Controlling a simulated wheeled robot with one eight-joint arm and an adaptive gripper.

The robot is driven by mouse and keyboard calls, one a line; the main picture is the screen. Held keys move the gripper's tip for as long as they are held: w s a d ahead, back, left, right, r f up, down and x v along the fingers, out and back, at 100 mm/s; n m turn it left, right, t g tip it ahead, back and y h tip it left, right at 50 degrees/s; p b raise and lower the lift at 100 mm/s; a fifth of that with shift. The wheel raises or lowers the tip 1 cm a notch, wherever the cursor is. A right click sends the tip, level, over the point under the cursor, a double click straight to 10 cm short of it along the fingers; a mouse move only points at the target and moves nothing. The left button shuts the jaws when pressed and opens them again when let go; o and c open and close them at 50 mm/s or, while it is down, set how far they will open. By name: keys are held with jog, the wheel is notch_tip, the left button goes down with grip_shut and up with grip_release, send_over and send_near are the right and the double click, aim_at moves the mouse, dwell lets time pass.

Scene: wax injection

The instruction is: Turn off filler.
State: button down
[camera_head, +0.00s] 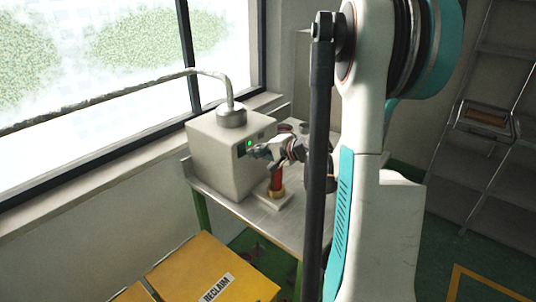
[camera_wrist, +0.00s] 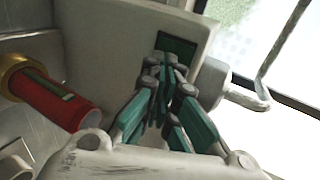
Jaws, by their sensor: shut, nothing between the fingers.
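The filler (camera_head: 222,160) is a pale box-shaped machine on the table, with a dark panel and a lit green light (camera_head: 249,143) on its front. In the wrist view its pale body (camera_wrist: 120,45) and dark green panel (camera_wrist: 178,46) lie just beyond my fingers. My gripper (camera_head: 257,153) is shut and empty, its tips at or very near the panel; I cannot tell whether they touch. The fingertips (camera_wrist: 166,62) cover the lower part of the panel in the wrist view. A red cylinder with a brass base (camera_head: 276,182) stands beside the filler and also shows at left in the wrist view (camera_wrist: 55,98).
A metal table (camera_head: 225,205) carries the filler. A hose (camera_head: 130,92) runs from the filler's top along the window. Yellow bins (camera_head: 215,262), one labelled RECLAIM, stand in front. A shelf rack (camera_head: 488,120) stands at right, with open floor before it.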

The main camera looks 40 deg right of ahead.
aim_at(242, 150)
jog(key=shift+x, duration=1.1)
jog(key=shift+w+f+b, duration=0.3)
jog(key=shift+b, duration=0.25)
jog(key=shift+r, duration=0.2)
jog(key=shift+r+p, duration=0.5)
jog(key=shift+r, duration=0.15)
